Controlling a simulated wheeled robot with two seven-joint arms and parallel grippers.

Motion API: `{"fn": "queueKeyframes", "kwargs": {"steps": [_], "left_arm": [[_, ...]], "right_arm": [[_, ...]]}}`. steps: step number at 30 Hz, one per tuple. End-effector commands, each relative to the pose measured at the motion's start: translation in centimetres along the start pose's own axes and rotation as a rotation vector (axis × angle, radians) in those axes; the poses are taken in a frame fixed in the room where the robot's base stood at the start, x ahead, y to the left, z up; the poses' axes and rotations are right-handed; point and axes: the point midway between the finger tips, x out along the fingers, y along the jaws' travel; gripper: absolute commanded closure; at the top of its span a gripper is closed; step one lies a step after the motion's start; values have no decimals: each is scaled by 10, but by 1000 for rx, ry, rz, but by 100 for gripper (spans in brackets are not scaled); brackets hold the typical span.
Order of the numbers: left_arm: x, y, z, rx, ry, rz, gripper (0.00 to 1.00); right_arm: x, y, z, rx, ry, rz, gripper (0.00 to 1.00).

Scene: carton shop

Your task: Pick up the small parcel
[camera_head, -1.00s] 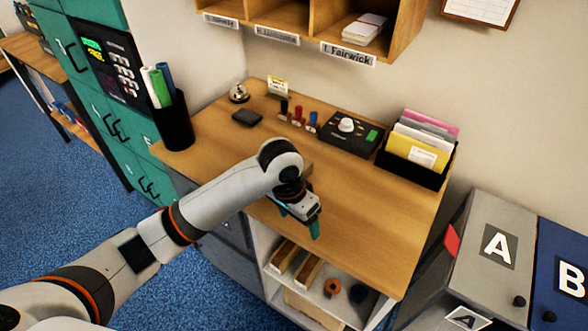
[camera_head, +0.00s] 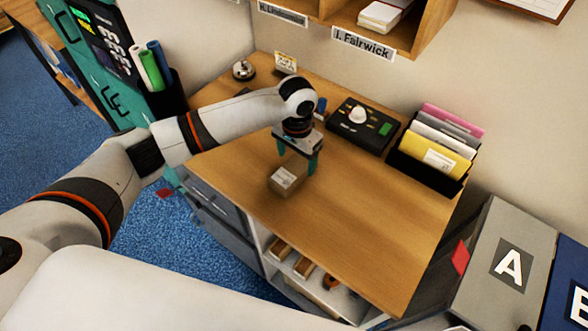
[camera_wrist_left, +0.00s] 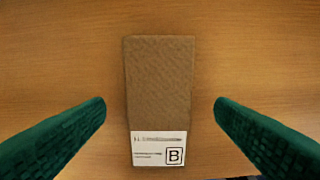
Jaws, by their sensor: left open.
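The small parcel (camera_head: 287,177) is a brown box with a white label, lying on the wooden counter. My left gripper (camera_head: 297,166) is open above it, with its green fingers pointing down near the parcel's far end. In the left wrist view the parcel (camera_wrist_left: 160,85) lies between the two spread fingers of my left gripper (camera_wrist_left: 160,115), with a gap on each side. Its label carries a boxed letter B. My right gripper is not in view.
The counter (camera_head: 350,235) is clear to the right of the parcel. Behind stand a black control box (camera_head: 362,125) and a black file holder (camera_head: 430,165) with envelopes. A bell (camera_head: 243,70) and a pen cup (camera_head: 170,95) are at the left. Grey bin A (camera_head: 505,260) stands at the right.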

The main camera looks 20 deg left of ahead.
Motion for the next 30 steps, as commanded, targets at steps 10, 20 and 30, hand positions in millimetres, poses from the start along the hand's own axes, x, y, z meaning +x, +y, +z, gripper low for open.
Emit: {"fn": "queueKeyframes", "kwargs": {"steps": [10, 20, 30], "left_arm": [[45, 2, -9, 0, 3, 0, 22], [50, 2, -8, 1, 0, 1, 28], [49, 2, -8, 0, -1, 1, 76]], "right_arm": [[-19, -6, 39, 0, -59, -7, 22], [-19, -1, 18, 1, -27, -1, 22], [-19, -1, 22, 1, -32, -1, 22]]}}
